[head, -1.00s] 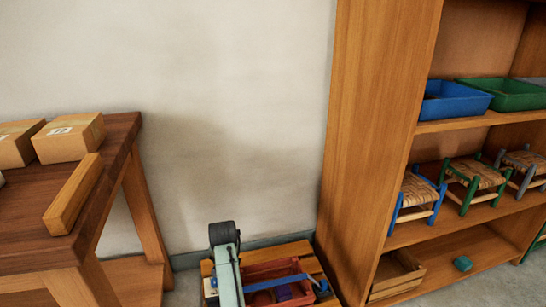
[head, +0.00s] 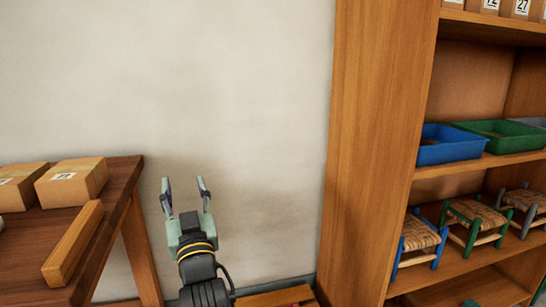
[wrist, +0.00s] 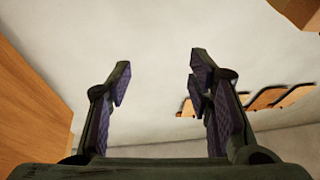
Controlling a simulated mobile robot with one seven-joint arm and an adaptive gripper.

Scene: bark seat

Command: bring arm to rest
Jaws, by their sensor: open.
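My gripper (head: 185,194) shows in the head view, raised in front of the pale wall, between the wooden table and the tall shelf. Its two fingers point up, stand apart and hold nothing. In the wrist view my gripper (wrist: 158,85) has its purple-padded fingers spread, with only empty space between them and a pale surface beyond.
The wooden table (head: 120,190) at left bears cardboard boxes (head: 72,182) and a wooden block (head: 72,243). The tall shelf (head: 375,150) at right holds a blue tray (head: 448,146), a green tray and small stools (head: 418,240). A wooden crate (head: 275,297) partly shows at the bottom.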

